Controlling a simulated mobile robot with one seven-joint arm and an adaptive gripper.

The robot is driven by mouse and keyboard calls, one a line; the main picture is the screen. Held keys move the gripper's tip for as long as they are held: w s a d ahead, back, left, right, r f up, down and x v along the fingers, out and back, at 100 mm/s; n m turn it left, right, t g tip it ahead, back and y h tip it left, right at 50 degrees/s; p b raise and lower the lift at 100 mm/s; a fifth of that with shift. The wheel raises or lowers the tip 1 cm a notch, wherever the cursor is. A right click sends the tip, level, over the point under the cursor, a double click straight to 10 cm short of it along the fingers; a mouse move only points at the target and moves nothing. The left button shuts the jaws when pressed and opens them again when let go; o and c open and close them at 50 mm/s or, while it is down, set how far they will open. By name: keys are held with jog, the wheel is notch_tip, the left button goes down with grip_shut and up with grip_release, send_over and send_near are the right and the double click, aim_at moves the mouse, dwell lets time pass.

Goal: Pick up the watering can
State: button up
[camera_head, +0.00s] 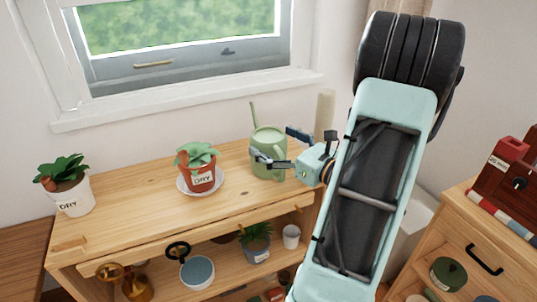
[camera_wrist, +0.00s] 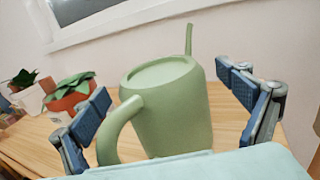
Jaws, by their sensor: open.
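The green watering can (camera_head: 268,150) stands upright on the right part of the wooden shelf top (camera_head: 118,219), below the window. In the wrist view the can (camera_wrist: 172,110) fills the middle, with its handle (camera_wrist: 112,130) towards me at the lower left and its thin spout rising behind. My gripper (camera_head: 278,147) reaches in from the right. Its fingers are open, one on each side of the can; the wrist view shows the blue finger pads (camera_wrist: 168,106) spread left and right, apart from the body. Part of the can is hidden behind the fingers in the head view.
A potted succulent labelled DRY (camera_head: 200,178) on a saucer stands left of the can. A white pot labelled DRY (camera_head: 70,196) is at the far left. The window wall is close behind. A wooden cabinet (camera_head: 462,227) stands at the right. Several pots sit on the lower shelf.

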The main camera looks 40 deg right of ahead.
jog(key=c, duration=2.2)
jog(key=shift+r, duration=0.15)
